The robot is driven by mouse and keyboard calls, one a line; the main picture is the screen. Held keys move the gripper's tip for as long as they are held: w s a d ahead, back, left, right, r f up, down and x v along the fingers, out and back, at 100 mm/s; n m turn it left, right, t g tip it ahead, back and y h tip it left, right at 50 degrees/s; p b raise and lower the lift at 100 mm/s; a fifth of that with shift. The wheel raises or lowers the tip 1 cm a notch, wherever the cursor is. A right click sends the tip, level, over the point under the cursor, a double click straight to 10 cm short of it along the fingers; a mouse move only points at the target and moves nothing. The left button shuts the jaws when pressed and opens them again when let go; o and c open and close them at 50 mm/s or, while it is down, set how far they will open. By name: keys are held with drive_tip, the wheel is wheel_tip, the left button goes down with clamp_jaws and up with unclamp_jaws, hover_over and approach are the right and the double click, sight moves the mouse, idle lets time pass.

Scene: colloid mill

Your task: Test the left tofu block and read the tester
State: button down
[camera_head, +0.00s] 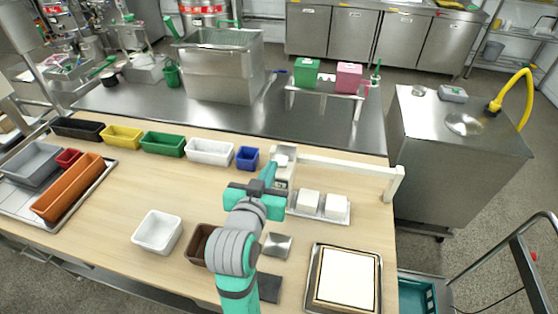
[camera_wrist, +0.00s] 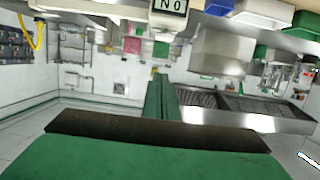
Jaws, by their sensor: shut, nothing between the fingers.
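Two white tofu blocks sit side by side on a small metal tray (camera_head: 322,214) in the head view, the left tofu block (camera_head: 308,201) and the right tofu block (camera_head: 335,206). The tester (camera_head: 285,158) is a pale upright unit just behind and left of them, beside a white rail. Its display shows in the wrist view (camera_wrist: 169,5), upside down, with the characters "N 0", which turned over read 0 N. My gripper (camera_head: 269,172) is at the tester's left front side, left of the blocks. Its green fingers are shut and empty in the wrist view (camera_wrist: 161,97). Contact with the tester is unclear.
A white bin (camera_head: 158,232) and a partly hidden brown bin (camera_head: 198,244) stand on the front of the table. A framed white board (camera_head: 345,278) lies at the front right. Several coloured bins line the back edge, including a blue bin (camera_head: 247,158). The white rail (camera_head: 345,166) spans the back right.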

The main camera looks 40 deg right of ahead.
drive_tip(key=shift+r, duration=0.15)
hover_over(280, 165)
drive_tip(key=a, duration=0.1)
wheel_tip(280, 165, down, 2)
drive_tip(key=shift+s+f, duration=0.15)
drive_tip(key=f, duration=0.3)
drive_tip(key=shift+s+d+f, duration=0.15)
drive_tip(key=shift+d, duration=0.25)
drive_tip(key=shift+a+f, duration=0.2)
drive_tip(key=shift+f, duration=0.25)
drive_tip(key=shift+f, duration=1.2)
